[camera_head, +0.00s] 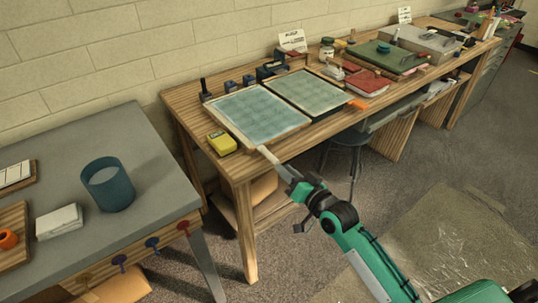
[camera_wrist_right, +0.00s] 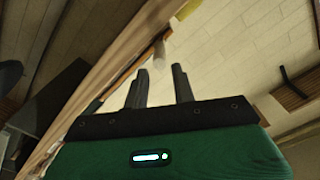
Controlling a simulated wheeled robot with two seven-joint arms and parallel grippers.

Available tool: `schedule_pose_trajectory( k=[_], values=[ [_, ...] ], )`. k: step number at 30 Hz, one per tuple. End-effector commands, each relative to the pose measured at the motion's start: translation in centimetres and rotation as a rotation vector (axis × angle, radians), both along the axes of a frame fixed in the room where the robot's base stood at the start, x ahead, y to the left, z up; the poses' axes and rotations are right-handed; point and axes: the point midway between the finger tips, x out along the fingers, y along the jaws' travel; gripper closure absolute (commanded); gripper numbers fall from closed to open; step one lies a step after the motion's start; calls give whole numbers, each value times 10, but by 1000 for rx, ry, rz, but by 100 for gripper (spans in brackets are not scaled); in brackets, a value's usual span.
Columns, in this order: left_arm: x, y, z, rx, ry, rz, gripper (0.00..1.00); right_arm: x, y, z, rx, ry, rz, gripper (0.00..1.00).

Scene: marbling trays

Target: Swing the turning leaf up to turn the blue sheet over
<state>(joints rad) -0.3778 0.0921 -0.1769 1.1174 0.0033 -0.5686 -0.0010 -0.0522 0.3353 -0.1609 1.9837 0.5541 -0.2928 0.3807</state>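Two flat framed panels with blue-grey sheets lie side by side on the wooden table, a left panel (camera_head: 259,113) and a right panel (camera_head: 307,92). Both lie flat; I cannot tell which is the turning leaf. My right gripper (camera_head: 293,181) is at the outer end of the pale handle. In the right wrist view its two fingers (camera_wrist_right: 160,88) stand apart, with a pale piece just beyond their tips. My left gripper is out of view.
A yellow block (camera_head: 222,143) sits by the left panel's corner. Dark blocks (camera_head: 230,86) line the back edge. A grey table (camera_head: 140,205) with a blue cup (camera_head: 108,187) is at left. The floor in front is open.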

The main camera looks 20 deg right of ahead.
Motion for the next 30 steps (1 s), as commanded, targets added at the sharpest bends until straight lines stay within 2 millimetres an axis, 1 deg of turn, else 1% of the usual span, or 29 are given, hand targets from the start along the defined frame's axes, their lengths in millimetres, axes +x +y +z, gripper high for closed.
schedule_pose_trajectory(
  k=[1, 6, 12, 18, 27, 29, 30],
  values=[
    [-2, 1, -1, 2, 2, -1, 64, 10, 3, 1, 2, -2, 0, 74],
    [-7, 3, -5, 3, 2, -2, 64, 39, 14, 1, 1, -2, -1, 74],
    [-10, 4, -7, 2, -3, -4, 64, 64, 23, 0, 0, 0, 0, 74],
    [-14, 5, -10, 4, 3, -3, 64, 76, 27, 0, -1, 0, -1, 74],
    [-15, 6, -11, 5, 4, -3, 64, 77, 28, -1, -1, 0, -1, 74],
    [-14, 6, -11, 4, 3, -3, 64, 77, 28, -1, -1, 0, -1, 86],
    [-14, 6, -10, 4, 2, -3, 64, 77, 28, -1, -1, 0, -1, 94]
  ],
)
